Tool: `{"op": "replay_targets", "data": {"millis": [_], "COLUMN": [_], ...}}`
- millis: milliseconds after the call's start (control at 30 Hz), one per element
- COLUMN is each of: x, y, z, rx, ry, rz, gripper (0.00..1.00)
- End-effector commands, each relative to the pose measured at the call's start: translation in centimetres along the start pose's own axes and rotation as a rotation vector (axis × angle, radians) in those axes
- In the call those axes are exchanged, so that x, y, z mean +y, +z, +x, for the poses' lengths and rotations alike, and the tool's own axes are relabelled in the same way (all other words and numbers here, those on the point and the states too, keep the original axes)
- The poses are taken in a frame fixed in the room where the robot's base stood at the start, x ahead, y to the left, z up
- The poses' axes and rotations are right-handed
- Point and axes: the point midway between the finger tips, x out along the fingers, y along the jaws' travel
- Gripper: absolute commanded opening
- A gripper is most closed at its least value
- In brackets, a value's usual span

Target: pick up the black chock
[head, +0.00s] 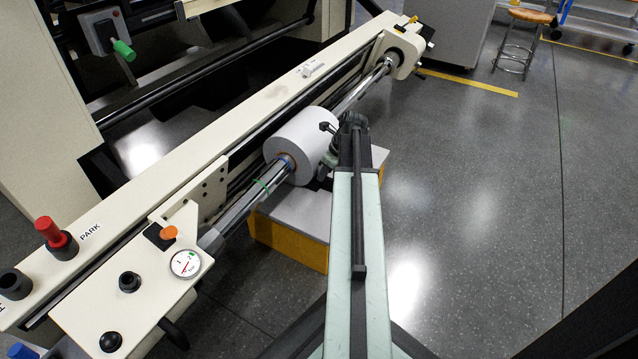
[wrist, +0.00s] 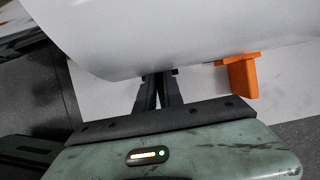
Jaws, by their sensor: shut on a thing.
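In the wrist view, the two black fingers of my gripper (wrist: 158,90) are close together, their tips at the lower edge of a white roll (wrist: 180,35). A small dark piece of the black chock (wrist: 175,71) shows at the tips. The rest of it is hidden by the fingers and the roll, and black on black makes its outline hard to tell. My gripper is shut on it. In the head view, my arm reaches to the right side of the white roll (head: 312,135), and the chock cannot be made out there.
An orange chock (wrist: 240,78) stands right of my fingers, close to the roll. The roll sits on a steel shaft (head: 240,205) above a grey-topped yellow platform (head: 285,245). The machine's cream beam (head: 200,150) lies left. Open floor (head: 480,200) is to the right.

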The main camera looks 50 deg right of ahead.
Motion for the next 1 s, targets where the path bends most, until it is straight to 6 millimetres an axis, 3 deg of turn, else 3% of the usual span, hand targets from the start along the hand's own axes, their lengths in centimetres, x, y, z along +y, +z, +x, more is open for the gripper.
{"op": "replay_targets", "data": {"millis": [533,667,1000], "x": [0.0,0.1,0.1], "y": [0.2,-2.0,-9.7], "z": [-1.0,-1.5,-4.7], "rx": [0.0,-0.001,0.0], "ry": [-0.001,-0.001,-0.002], "rz": [0.002,0.004,0.005], "gripper": [0.0,0.0,0.0]}}
